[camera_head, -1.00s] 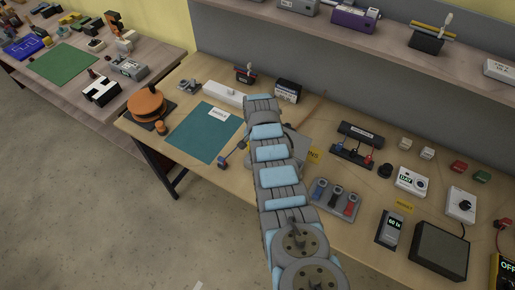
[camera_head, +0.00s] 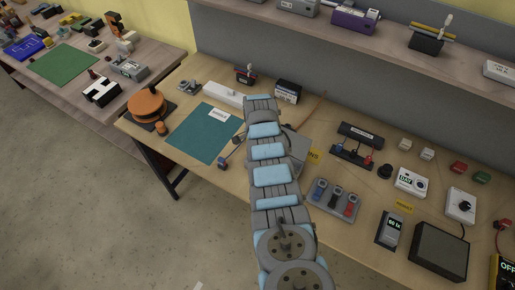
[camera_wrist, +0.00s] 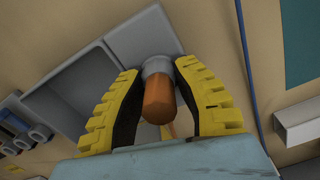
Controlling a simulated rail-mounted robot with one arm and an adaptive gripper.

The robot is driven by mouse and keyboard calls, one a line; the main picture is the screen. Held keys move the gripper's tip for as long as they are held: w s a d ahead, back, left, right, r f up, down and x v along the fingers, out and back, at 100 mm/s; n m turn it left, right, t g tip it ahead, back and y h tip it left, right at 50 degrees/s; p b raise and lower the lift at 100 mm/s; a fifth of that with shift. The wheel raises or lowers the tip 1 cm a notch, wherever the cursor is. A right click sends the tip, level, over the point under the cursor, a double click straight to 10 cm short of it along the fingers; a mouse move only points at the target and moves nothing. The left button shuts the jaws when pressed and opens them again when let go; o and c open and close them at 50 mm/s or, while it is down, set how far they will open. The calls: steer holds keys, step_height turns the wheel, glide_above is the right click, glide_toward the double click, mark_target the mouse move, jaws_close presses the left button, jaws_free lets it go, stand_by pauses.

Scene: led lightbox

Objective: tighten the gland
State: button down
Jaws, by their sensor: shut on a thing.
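In the wrist view, the gland appears as a grey collar (camera_wrist: 158,66) around a rounded orange cylinder (camera_wrist: 158,100) that points toward the camera. My gripper (camera_wrist: 157,68) has its two yellow ridged fingers on either side, with the tips closed on the grey collar. The orange cylinder sits between the fingers. A grey open-topped box (camera_wrist: 75,90) lies beside and behind the collar. In the head view, my arm hides my gripper and the gland; part of the grey box (camera_head: 298,145) shows to the right of the arm.
A teal mat (camera_head: 203,133) lies left of my arm, beside a white bar (camera_head: 222,93). A rack of blue, black and red items (camera_head: 333,198) stands close on the right. A small display device (camera_head: 391,230) and a dark box (camera_head: 440,250) stand farther right.

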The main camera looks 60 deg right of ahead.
steer(key=shift+f+m, duration=0.1)
steer(key=shift+m, duration=1.8)
steer(key=c, duration=0.8)
jaws_free()
steer(key=shift+s, duration=0.1)
steer(key=shift+r+p, duration=2.45)
steer(key=shift+r, duration=0.6)
